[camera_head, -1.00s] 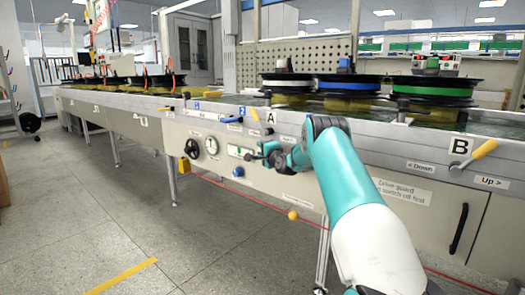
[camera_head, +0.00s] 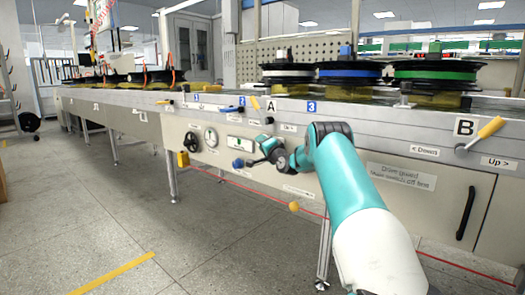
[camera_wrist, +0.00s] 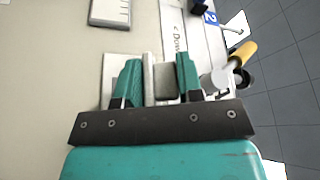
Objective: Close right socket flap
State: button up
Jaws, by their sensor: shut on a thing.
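In the wrist view my gripper (camera_wrist: 158,85) has its two teal fingers around a grey, flap-like piece (camera_wrist: 166,80) on the pale panel, shut on it. Whether this is the right socket flap I cannot tell for sure. In the head view my gripper (camera_head: 257,161) is at the front panel of the machine, just right of a blue round part (camera_head: 238,163). The gripped piece is too small and too covered by my gripper to make out there.
A yellow-handled lever (camera_wrist: 243,53) is close to the right finger. Cable reels (camera_head: 435,73) stand on top.

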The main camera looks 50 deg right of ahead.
jog(key=n+b, duration=0.1)
jog(key=f+n+t+b, duration=0.1)
jog(key=n+b, duration=0.1)
jog(key=b, duration=0.1)
jog(key=shift+d+f+n+y, duration=0.15)
jog(key=shift+d+n+y, duration=0.15)
jog(key=shift+y, duration=0.1)
jog(key=shift+f+n+t+y+b, duration=0.1)
jog(key=shift+n+t+y+b, duration=0.25)
jog(key=shift+n+b, duration=0.6)
jog(key=shift+n, duration=0.25)
jog(key=o, duration=0.7)
jog(key=shift+o, duration=0.2)
jog(key=shift+f, duration=0.1)
jog(key=shift+d, duration=0.1)
